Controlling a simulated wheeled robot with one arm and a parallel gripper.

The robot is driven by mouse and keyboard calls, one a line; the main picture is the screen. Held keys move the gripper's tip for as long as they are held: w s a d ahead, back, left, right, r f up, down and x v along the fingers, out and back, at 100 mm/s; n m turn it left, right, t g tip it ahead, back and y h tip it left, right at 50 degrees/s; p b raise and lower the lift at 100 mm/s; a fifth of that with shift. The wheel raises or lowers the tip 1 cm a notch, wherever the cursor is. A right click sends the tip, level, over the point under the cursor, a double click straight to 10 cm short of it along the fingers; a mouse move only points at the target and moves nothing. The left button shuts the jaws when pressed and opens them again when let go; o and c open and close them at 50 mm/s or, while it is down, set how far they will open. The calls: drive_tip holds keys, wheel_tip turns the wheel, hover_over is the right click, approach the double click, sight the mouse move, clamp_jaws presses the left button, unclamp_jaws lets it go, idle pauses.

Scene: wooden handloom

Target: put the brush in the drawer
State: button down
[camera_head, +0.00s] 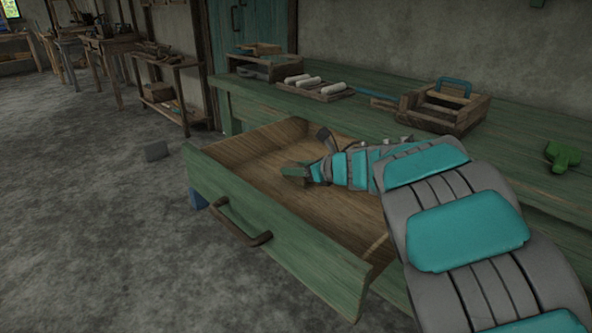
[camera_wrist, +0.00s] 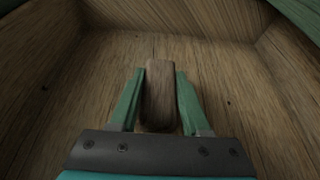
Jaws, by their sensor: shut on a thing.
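The drawer (camera_head: 290,245) is pulled out from the green bench, with a green front, a dark curved handle and a bare wooden inside. My gripper (camera_head: 294,171) reaches down inside the drawer's outline. In the wrist view, my gripper (camera_wrist: 158,98) has its two green fingers shut on a brown wooden piece, the brush (camera_wrist: 159,90), one finger on each side. Drawer floor and walls surround it in that view. Only the brush's wooden part shows; any bristles are hidden. I cannot tell whether it touches the drawer floor.
On the green bench (camera_head: 530,150) are a wooden box with a blue handle (camera_head: 445,108), a tray of pale rolls (camera_head: 310,88) and a green knob-like object (camera_head: 562,156). The drawer floor around the brush looks clear.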

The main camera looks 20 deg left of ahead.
drive_tip(key=shift+f, duration=0.3)
drive_tip(key=shift+f+b, duration=0.2)
drive_tip(key=shift+b, duration=0.1)
drive_tip(key=shift+c, duration=1.8)
unclamp_jaws()
drive_tip(key=shift+r, duration=0.1)
drive_tip(key=shift+r+p, duration=0.1)
drive_tip(key=shift+p, duration=0.2)
drive_tip(key=shift+d+r, duration=0.1)
drive_tip(key=b+v, duration=0.1)
drive_tip(key=v, duration=1)
drive_tip(key=shift+s+d, duration=0.2)
drive_tip(key=shift+d, duration=0.1)
drive_tip(key=shift+r, duration=0.1)
